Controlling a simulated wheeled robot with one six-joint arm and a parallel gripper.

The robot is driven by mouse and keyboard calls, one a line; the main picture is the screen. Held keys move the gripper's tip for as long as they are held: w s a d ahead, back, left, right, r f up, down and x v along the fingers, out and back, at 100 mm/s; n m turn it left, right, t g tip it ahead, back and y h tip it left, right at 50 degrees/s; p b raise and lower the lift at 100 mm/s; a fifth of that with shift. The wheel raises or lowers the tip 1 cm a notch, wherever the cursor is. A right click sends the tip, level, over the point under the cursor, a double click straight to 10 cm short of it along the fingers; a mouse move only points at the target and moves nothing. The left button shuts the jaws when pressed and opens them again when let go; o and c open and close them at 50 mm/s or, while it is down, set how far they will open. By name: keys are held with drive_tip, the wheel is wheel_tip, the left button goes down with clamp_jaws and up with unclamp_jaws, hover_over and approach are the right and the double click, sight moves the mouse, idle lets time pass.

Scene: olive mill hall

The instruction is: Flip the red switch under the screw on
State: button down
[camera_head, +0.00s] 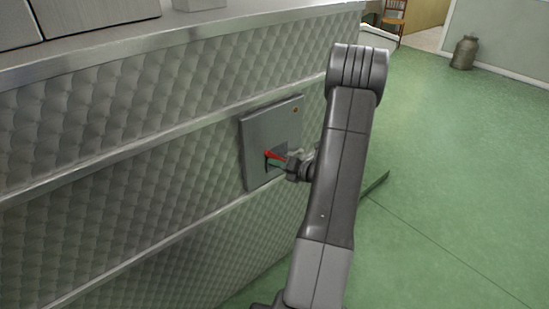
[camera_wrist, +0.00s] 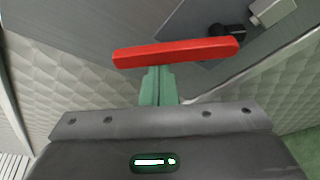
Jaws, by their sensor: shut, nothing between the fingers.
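The red switch (camera_head: 274,155) is a red lever on a grey panel (camera_head: 256,140) set on the quilted metal wall. In the wrist view the red lever (camera_wrist: 176,52) lies almost level across the picture, its right end a little higher. My gripper (camera_head: 284,163) is shut and empty, close by the lever in the head view. In the wrist view its green fingertips (camera_wrist: 157,72) reach up to the lever's lower edge; I cannot tell whether they touch it. My wrist hides the panel's lower right part. I see no screw.
The quilted metal wall (camera_head: 110,120) with its steel ledges runs along the left. A small orange light (camera_head: 296,109) is at the panel's top right. The green floor (camera_head: 450,170) is open on the right. A metal can (camera_head: 465,52) and a chair (camera_head: 394,17) stand far back.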

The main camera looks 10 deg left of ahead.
drive_tip(key=r+m+p, duration=0.1)
drive_tip(key=w+d+r+m+y+p, duration=0.1)
drive_tip(key=m+p, duration=0.1)
drive_tip(key=shift+w, duration=0.15)
drive_tip(key=w+m+p, duration=0.1)
drive_tip(key=d+m+y+p, duration=0.1)
drive_tip(key=m, duration=0.1)
drive_tip(key=shift+w+d+r, duration=0.2)
drive_tip(key=shift+w+r, duration=0.15)
drive_tip(key=shift+w, duration=0.05)
drive_tip(key=shift+w+d, duration=0.1)
idle(0.4)
drive_tip(key=s, duration=0.1)
drive_tip(key=s+a, duration=0.1)
drive_tip(key=s, duration=0.1)
drive_tip(key=shift+s+a+f, duration=0.1)
drive_tip(key=shift+s+a, duration=0.15)
drive_tip(key=shift+a, duration=0.05)
drive_tip(key=b+v, duration=0.1)
drive_tip(key=v, duration=0.8)
drive_tip(key=shift+w+d+f, duration=0.1)
drive_tip(key=shift+w, duration=0.05)
